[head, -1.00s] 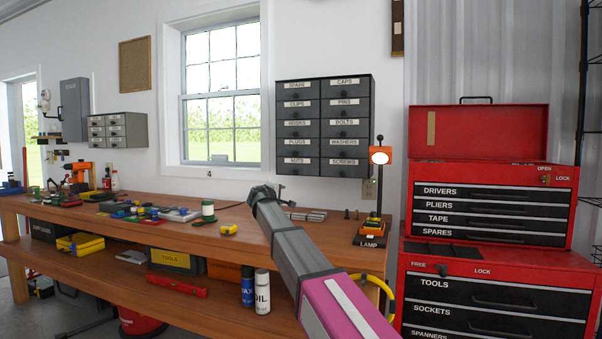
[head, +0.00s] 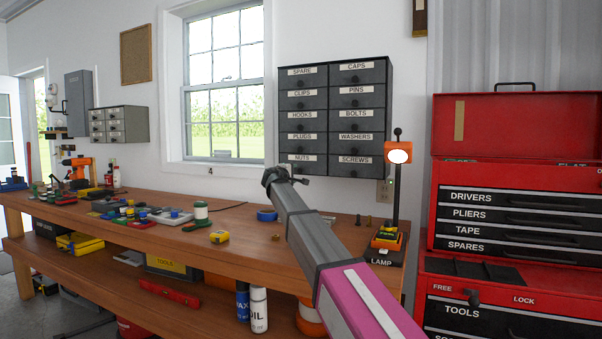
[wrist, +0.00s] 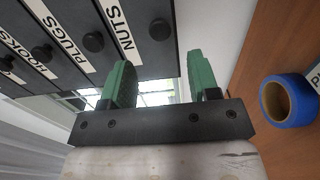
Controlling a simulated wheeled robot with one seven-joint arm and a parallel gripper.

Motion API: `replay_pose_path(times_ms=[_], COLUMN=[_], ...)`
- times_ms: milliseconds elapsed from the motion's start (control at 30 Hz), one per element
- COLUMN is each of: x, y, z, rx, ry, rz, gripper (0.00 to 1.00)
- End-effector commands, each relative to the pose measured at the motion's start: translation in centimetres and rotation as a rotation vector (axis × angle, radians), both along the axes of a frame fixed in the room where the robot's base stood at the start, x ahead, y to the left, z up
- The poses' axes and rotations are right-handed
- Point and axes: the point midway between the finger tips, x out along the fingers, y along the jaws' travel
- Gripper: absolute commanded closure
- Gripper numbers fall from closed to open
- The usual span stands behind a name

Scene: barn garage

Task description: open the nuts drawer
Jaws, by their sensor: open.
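The nuts drawer (head: 294,168) is the bottom left drawer of the dark wall cabinet and looks shut, flush with its neighbours. In the wrist view its face (wrist: 138,12) carries the NUTS label, and its round dark knob (wrist: 160,29) stands out beside the label. My gripper (head: 276,174) is just below and in front of this drawer in the head view. In the wrist view my gripper (wrist: 158,57) has its two green fingers spread and empty. The knob appears beyond the fingertips, between their lines, with no contact visible.
The wooden workbench (head: 240,222) runs below the cabinet. A blue tape roll (wrist: 289,101) lies on it. A lamp (head: 390,240) stands right of my arm, beside the red tool chest (head: 490,125). The plugs drawer (wrist: 85,50) adjoins the nuts drawer.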

Motion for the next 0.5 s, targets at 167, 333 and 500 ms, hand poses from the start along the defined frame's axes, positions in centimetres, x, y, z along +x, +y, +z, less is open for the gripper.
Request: replay_pose_path(times_ms=[167,333,500], x=[3.2,6.0,7.8], y=[-1.0,-2.0,-2.8], z=[0.0,0.0,0.0], rx=[0.000,0.001,0.001], ry=[0.001,0.002,0.001], rz=[-0.002,-0.002,-0.001], gripper=[0.45,0.45,0.45])
